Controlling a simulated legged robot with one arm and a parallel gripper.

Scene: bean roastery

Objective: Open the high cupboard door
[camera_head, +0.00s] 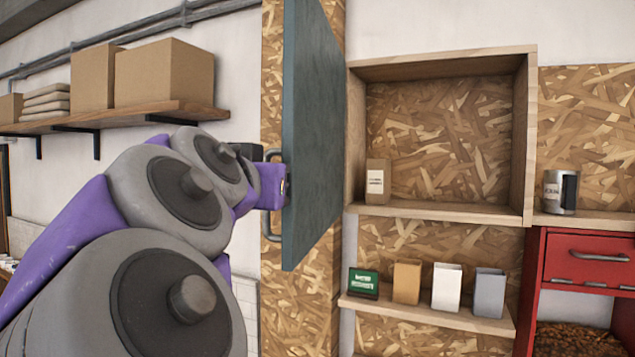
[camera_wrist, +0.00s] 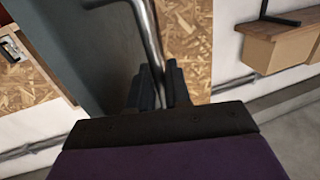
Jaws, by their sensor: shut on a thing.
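The cupboard door (camera_head: 312,130) is a dark blue-grey panel. It stands swung wide open to the left of the cupboard (camera_head: 530,135), nearly edge-on in the head view. Its metal bar handle (camera_head: 271,229) is on the door's left face. My gripper (camera_wrist: 158,88) is shut on the handle, which shows as a bent metal bar (camera_wrist: 148,35) in the wrist view. In the head view my arm hides part of the handle and most of the gripper. The open cupboard holds a small brown bag (camera_head: 377,181) at its lower left.
A shelf (camera_head: 430,316) below the cupboard holds a green box (camera_head: 363,283) and several bags. A metal canister (camera_head: 560,192) stands to the right, above a red drawer cabinet (camera_head: 588,260). A wall shelf (camera_head: 120,117) with cardboard boxes (camera_head: 165,73) is behind my arm at left.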

